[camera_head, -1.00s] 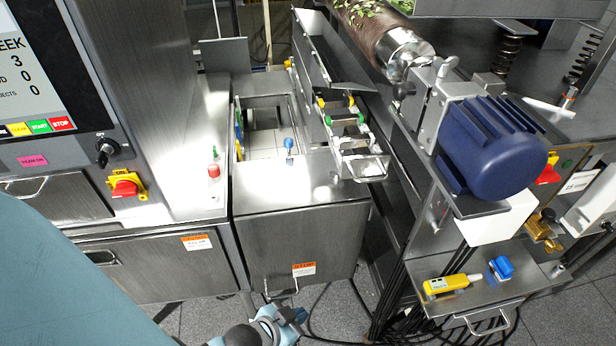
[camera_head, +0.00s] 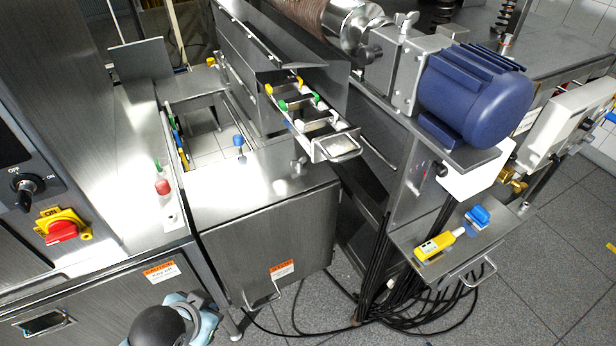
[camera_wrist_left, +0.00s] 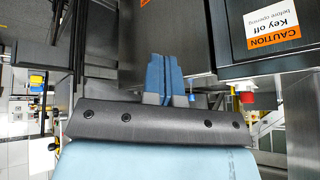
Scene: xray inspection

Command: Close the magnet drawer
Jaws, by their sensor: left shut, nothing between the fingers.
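The magnet drawer (camera_head: 335,147) is pulled out of the sloped metal housing in the middle of the head view. It has a metal front with a bar handle, and yellow, green and white end caps line its sides. My left gripper (camera_head: 200,316) is low in the head view, below and left of the drawer and well apart from it. In the left wrist view its blue fingers (camera_wrist_left: 164,70) are together with nothing between them. The drawer cannot be made out in the left wrist view. My right gripper is not in view.
A blue motor (camera_head: 474,95) sits right of the drawer. Below it, a small shelf (camera_head: 420,278) holds a yellow device (camera_head: 436,246) and a blue one. A metal cabinet (camera_head: 262,235) stands between my left gripper and the drawer. Black cables lie on the floor.

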